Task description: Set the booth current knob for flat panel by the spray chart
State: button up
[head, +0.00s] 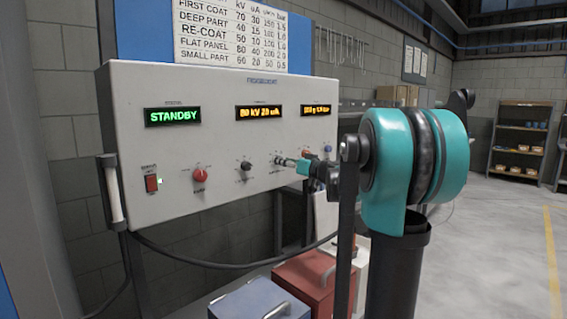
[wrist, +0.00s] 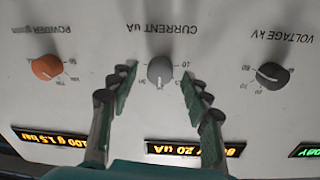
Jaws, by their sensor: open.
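The grey current knob (wrist: 160,71) sits at the middle of the wrist view, which shows the panel upside down. My gripper (wrist: 158,80) is open, one finger on each side of the knob; contact cannot be told. In the head view my gripper (head: 287,162) is at the panel front and mostly hides this knob. The amber display (head: 259,113) reads 80 kV 20 uA. The spray chart (head: 230,36) hangs above the panel. Its flat panel row reads 80 kV and what looks like 40 uA; the small digits are blurred.
The black voltage knob (wrist: 272,76) and the orange powder knob (wrist: 46,67) flank the current knob. A red knob (head: 200,174) and a red switch (head: 152,183) are further left. A green display (head: 172,116) reads STANDBY. A red box (head: 305,283) stands below the panel.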

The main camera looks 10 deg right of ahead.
jog(key=shift+w+a, duration=0.25)
jog(key=shift+w, duration=0.05)
jog(key=shift+c, duration=0.3)
grip_shut()
jog(key=shift+m, duration=0.4)
jog(key=shift+d+r+m+g, duration=0.1)
jog(key=shift+m+g, duration=0.15)
jog(key=shift+m, duration=4.35)
jog(key=shift+m+g, duration=0.25)
jog(key=shift+m, duration=4.35)
jog(key=shift+y, duration=0.3)
